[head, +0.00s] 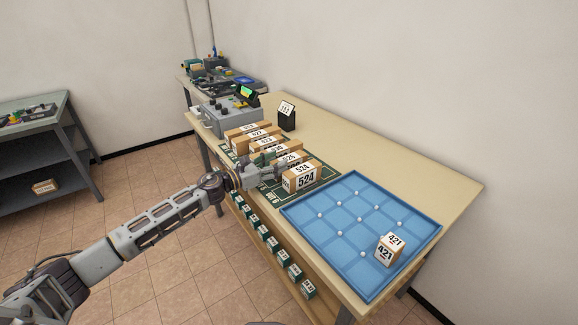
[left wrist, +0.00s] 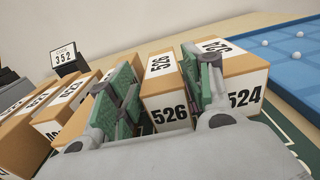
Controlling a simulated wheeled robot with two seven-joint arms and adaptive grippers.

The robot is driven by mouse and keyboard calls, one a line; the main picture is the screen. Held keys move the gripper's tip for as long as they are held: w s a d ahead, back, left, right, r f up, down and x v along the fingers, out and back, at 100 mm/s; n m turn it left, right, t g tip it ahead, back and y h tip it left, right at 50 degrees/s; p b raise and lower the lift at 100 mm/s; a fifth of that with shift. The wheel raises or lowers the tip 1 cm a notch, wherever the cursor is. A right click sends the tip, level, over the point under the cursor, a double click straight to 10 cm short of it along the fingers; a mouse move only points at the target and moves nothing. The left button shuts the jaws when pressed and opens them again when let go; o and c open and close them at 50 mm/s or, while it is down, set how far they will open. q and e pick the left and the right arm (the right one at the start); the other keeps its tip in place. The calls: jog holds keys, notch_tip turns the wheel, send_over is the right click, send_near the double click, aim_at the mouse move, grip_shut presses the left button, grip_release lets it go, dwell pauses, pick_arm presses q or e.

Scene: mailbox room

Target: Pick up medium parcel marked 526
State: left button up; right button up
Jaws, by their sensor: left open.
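The parcel marked 526 (left wrist: 166,100) is a brown box with white labels on its top and front. It stands upright in a row of parcels on the table, and in the head view (head: 288,158) my gripper partly hides it. My left gripper (head: 274,161) is open at the row. In the left wrist view its green-padded fingers (left wrist: 157,84) stand on either side of the 526 parcel, one in the gap before the 524 parcel (left wrist: 246,92). I cannot tell whether the pads touch it. My right gripper is not in view.
Several similar parcels (head: 248,133) stand behind in the row. A blue gridded tray (head: 340,232) holding a 421 parcel (head: 390,249) lies to the right. A black sign reading 352 (left wrist: 66,60) and a grey machine (head: 232,113) stand farther back. Small numbered boxes (head: 272,243) line the shelf below.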

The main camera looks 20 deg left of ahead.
aim_at(288, 158)
pick_arm(q)
jog(key=shift+w+d, duration=0.1)
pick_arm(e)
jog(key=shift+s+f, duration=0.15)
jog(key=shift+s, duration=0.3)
pick_arm(q)
jog(key=shift+w, duration=0.1)
jog(key=shift+w+d, duration=0.5)
jog(key=shift+x, duration=1.7)
jog(key=shift+w+f, duration=0.1)
jog(key=shift+f, duration=0.05)
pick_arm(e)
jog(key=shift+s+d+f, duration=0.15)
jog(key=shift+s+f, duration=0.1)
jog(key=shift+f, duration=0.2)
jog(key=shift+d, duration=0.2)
